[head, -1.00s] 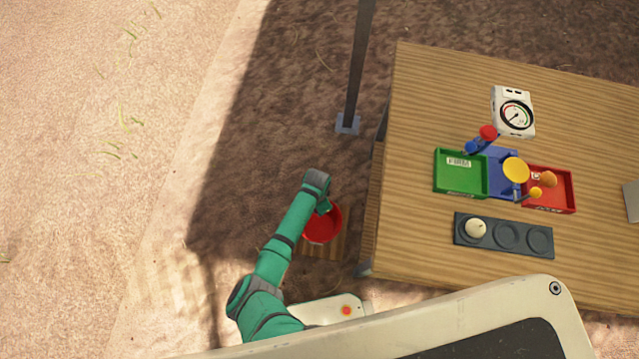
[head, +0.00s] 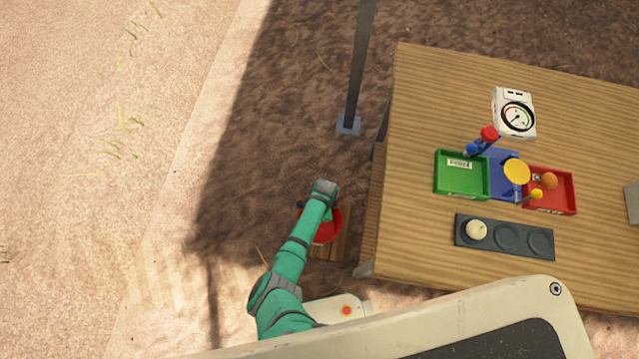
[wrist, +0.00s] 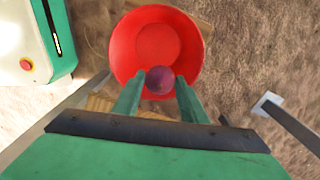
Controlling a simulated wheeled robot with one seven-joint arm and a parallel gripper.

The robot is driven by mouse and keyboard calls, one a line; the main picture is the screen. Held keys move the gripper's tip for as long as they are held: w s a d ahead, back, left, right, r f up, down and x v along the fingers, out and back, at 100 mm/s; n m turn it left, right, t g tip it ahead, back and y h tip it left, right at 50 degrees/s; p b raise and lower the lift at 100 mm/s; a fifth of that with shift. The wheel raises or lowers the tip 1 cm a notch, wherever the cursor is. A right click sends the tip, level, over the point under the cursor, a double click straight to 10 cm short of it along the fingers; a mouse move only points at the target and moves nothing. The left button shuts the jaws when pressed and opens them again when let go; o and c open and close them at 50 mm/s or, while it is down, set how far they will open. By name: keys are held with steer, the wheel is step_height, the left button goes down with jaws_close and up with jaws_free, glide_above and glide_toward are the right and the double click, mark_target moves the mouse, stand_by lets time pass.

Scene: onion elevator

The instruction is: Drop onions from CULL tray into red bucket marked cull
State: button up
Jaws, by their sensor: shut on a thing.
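The red bucket (head: 331,228) stands low beside the table's left side, partly hidden by my arm in the head view. In the wrist view the bucket (wrist: 125,45) is open and its visible floor is bare. My gripper (wrist: 160,84) is shut on a purple onion (wrist: 159,80), held over the near part of the bucket. The red tray (head: 562,200) on the table holds an orange-brown onion (head: 549,181). No bucket marking is legible.
The wooden table (head: 430,100) carries a green tray (head: 462,185), a blue piece with a yellow disc (head: 516,170), a dial gauge (head: 516,117), and a dark three-place holder (head: 510,238) with a pale onion (head: 477,230). A post (head: 358,70) stands behind the bucket.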

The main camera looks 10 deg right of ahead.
steer(key=shift+f, duration=0.45)
steer(key=o, duration=1.1)
steer(key=shift+s+d, duration=0.1)
steer(key=shift+o, duration=0.2)
steer(key=shift+r, duration=0.1)
step_height(320, 180, up, 10)
steer(key=shift+f, duration=0.1)
steer(key=shift+r, duration=0.4)
